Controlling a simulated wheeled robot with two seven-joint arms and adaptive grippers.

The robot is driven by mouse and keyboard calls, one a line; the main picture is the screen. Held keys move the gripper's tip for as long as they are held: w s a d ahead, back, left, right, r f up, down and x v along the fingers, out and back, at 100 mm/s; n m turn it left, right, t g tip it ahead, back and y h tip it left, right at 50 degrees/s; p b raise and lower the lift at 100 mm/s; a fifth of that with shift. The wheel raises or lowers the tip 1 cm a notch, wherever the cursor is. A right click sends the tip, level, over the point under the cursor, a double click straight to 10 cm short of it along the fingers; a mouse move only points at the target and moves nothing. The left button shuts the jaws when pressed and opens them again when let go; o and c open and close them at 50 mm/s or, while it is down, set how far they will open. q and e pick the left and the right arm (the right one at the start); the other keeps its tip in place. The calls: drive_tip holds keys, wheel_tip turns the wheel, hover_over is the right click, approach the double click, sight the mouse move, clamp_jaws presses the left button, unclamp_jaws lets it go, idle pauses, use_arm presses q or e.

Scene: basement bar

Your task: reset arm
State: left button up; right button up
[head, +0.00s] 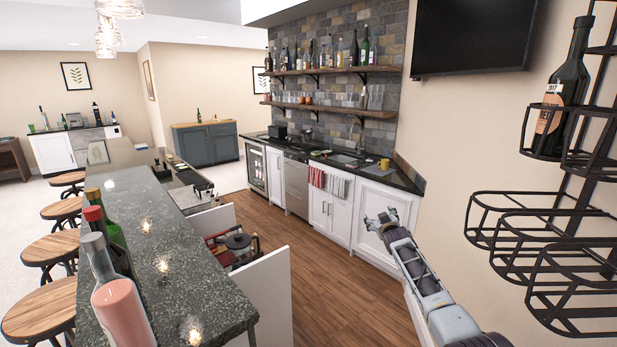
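My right arm reaches in from the lower right, stretched forward over the floor. Its gripper (378,217) is at the far end, in front of the white lower cabinets (330,212). Its fingers look spread apart, with nothing visible between them. My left arm and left gripper are not in view.
A dark stone counter (160,240) with several bottles, one pink (122,312), runs along the left. Stools (48,252) stand beyond it. A black wire wine rack (545,235) holding a bottle (563,95) is close on the right. The wooden floor (325,285) between is clear.

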drive_tip(key=s+f+g, duration=0.3)
drive_tip(key=s+f, duration=0.8)
drive_tip(key=f, duration=0.6)
drive_tip(key=s+a+f+m+g, duration=0.1)
drive_tip(key=s+f+g, duration=0.1)
drive_tip(key=s+f, duration=1.2)
drive_tip(key=s+f+g, duration=0.3)
drive_tip(key=s+f, duration=0.6)
drive_tip(key=f, duration=1.2)
drive_tip(key=s+f+g, duration=0.2)
drive_tip(key=s+f, duration=0.5)
drive_tip(key=s, duration=0.6)
drive_tip(key=s+f+g, duration=0.1)
drive_tip(key=s+f, duration=0.6)
drive_tip(key=s, duration=0.7)
drive_tip(key=s+f+g, duration=0.2)
drive_tip(key=s, duration=1.1)
drive_tip(key=s+f+g, duration=0.1)
drive_tip(key=s+f, duration=0.2)
drive_tip(key=s, duration=1.1)
drive_tip(key=shift+s+a+f+g+y, duration=0.2)
drive_tip(key=shift+a+f+g+y, duration=0.1)
drive_tip(key=shift+a+g, duration=0.1)
drive_tip(key=shift+s, duration=0.15)
